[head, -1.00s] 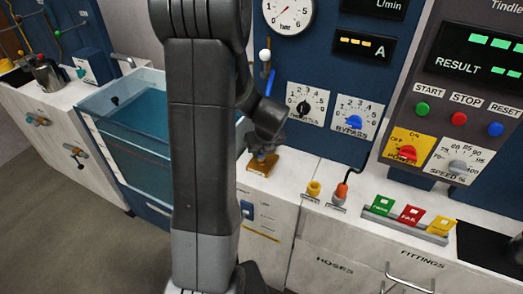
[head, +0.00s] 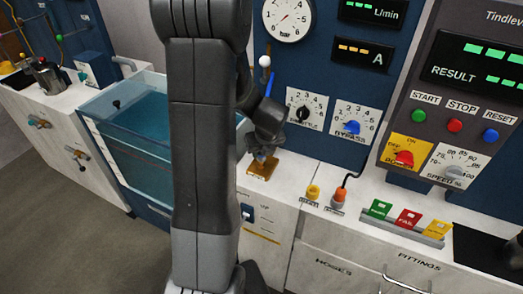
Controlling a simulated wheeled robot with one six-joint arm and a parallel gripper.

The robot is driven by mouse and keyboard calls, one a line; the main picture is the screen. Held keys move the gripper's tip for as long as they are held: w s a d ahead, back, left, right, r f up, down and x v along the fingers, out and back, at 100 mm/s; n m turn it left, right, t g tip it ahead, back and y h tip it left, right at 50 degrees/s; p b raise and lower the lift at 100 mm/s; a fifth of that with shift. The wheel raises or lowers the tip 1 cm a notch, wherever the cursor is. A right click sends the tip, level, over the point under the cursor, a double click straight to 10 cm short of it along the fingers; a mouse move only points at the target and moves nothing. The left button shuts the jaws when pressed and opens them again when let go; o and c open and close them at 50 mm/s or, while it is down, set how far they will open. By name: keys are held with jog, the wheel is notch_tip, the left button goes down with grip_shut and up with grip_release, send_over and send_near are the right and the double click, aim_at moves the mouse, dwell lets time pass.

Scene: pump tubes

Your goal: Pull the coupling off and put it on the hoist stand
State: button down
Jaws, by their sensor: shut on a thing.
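My gripper (head: 262,148) is in the head view, just right of my upright arm link and partly hidden by it. It points down over a small square tan-orange base (head: 263,171) on the white counter. It is shut on a small grey-blue piece, which I take to be the coupling (head: 259,156). The piece is mostly hidden by the fingers, and I cannot tell whether it touches the base. I cannot make out for sure which thing is the hoist stand.
A yellow fitting (head: 314,192) and an orange one with a black cable (head: 340,195) stand right of the base. A tray of coloured blocks (head: 405,222) lies further right. The blue panel with the gauge (head: 289,18) rises behind. A water tank (head: 140,120) is at left.

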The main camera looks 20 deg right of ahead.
jog(key=shift+r+p, duration=1.3)
jog(key=shift+w+f, duration=0.1)
